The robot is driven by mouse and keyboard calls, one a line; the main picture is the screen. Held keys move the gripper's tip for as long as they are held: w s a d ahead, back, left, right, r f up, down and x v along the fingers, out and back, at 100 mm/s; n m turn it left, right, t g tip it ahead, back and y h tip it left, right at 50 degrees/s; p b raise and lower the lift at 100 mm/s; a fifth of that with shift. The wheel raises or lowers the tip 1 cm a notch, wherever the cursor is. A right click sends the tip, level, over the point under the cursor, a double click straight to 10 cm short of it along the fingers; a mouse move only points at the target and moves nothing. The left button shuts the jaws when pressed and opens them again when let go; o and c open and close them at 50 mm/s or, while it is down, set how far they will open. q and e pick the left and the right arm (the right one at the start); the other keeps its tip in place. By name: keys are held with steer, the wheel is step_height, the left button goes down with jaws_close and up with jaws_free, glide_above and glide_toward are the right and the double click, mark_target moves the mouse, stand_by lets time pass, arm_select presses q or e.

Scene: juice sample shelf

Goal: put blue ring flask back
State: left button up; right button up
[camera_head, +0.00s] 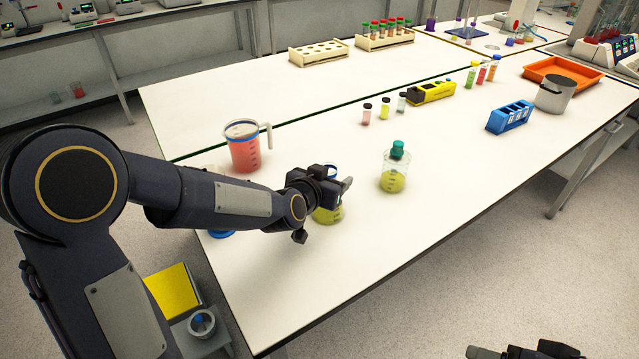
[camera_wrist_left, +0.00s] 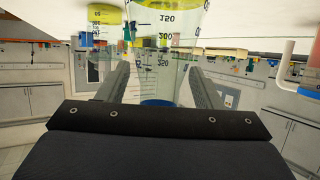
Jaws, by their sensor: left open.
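The blue ring flask (camera_head: 329,215) stands on the white table, clear with yellow-green liquid low inside and a blue ring near its top. My left gripper (camera_head: 343,188) is at its neck, and the arm hides part of it. In the left wrist view, which looks upside down, the flask (camera_wrist_left: 166,62) shows between my two open fingers (camera_wrist_left: 160,82), with its blue rim toward the palm. I cannot tell whether either finger touches it. My right gripper (camera_head: 525,352) shows only in part at the bottom edge, with its jaws unclear.
A green-capped flask (camera_head: 394,176) stands right of the blue ring flask. A jug of red liquid (camera_head: 243,148) stands behind my left arm. A blue object (camera_head: 221,234) is partly hidden under the arm. Small vials (camera_head: 385,108) and a blue rack (camera_head: 510,117) are farther right. The front table is clear.

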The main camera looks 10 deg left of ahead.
arm_select(q)
steer(key=p+v, duration=0.1)
steer(key=v, duration=1)
steer(key=s+a+f+n+g, duration=0.1)
steer(key=s+a+n+g, duration=0.1)
steer(key=s, duration=0.9)
steer(key=s+a+f+n+g, duration=0.2)
steer(key=s+a+g, duration=0.3)
steer(key=s, duration=0.7)
steer(key=shift+f+n+g, duration=0.25)
steer(key=shift+n+g, duration=0.05)
steer(key=shift+n, duration=0.1)
